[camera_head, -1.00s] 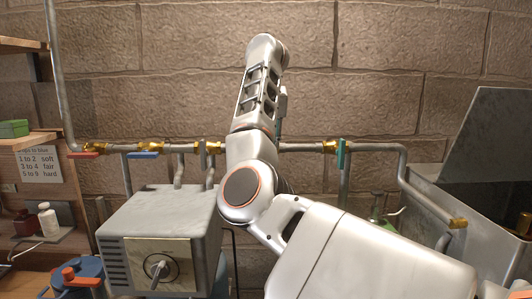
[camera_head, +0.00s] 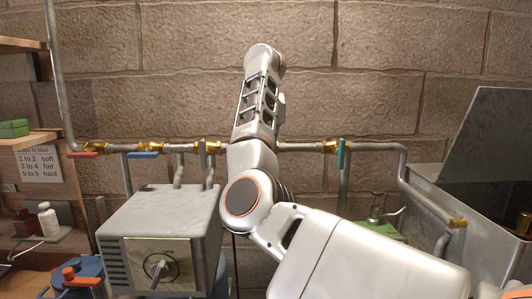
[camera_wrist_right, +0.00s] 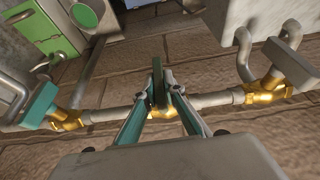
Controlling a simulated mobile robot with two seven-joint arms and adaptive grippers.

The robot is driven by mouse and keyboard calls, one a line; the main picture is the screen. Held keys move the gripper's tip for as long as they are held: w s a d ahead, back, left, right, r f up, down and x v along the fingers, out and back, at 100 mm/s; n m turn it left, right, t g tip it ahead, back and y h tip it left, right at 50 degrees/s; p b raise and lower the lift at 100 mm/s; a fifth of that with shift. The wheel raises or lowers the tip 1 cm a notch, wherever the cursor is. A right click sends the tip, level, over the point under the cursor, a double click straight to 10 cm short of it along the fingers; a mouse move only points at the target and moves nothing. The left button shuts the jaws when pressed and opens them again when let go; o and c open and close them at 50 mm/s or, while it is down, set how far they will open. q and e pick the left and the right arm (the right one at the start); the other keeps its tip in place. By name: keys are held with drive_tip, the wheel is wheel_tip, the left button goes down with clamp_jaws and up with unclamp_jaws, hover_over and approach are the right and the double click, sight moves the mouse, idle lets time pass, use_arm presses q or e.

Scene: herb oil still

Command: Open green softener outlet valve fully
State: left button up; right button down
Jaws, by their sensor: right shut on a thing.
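The dark green valve lever (camera_wrist_right: 158,82) stands at the middle of the right wrist view, at a brass fitting (camera_wrist_right: 162,112) on the grey pipe. In that picture the lever points up, across the line of the pipe. My right gripper (camera_wrist_right: 160,92) is shut on the lever, with one finger on each side. In the head view my right arm hides this lever and the gripper. My left gripper is not in view.
A teal lever (camera_head: 341,153) sits on the same pipe to the right; it also shows in the wrist view (camera_wrist_right: 42,103). Red (camera_head: 84,155) and blue (camera_head: 144,155) levers are to the left. A grey box (camera_head: 160,213) stands below the pipe.

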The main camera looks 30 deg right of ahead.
drive_tip(key=g+h, duration=0.1)
drive_tip(key=h, duration=0.1)
drive_tip(key=n+g+h, duration=0.1)
drive_tip(key=h, duration=0.1)
drive_tip(key=shift+w+a, duration=0.15)
drive_tip(key=shift+a, duration=0.05)
drive_tip(key=g+h, duration=0.1)
drive_tip(key=h, duration=0.1)
drive_tip(key=n+g+h, duration=0.1)
drive_tip(key=h, duration=0.1)
drive_tip(key=shift+a+f+g+h, duration=0.1)
drive_tip(key=shift+f+g+h, duration=0.1)
drive_tip(key=shift+g+h, duration=0.15)
drive_tip(key=n+g+h, duration=0.1)
drive_tip(key=h, duration=0.3)
drive_tip(key=shift+w+a+f+n+g+h, duration=0.1)
drive_tip(key=shift+f+n+g+h, duration=0.1)
drive_tip(key=shift+n+g+h, duration=0.2)
drive_tip(key=shift+f+n+h, duration=0.2)
drive_tip(key=shift+n+h, duration=0.3)
drive_tip(key=shift+h, duration=0.55)
idle(0.4)
drive_tip(key=c, duration=2.1)
unclamp_jaws()
drive_tip(key=shift+c, duration=0.2)
drive_tip(key=shift+r, duration=0.1)
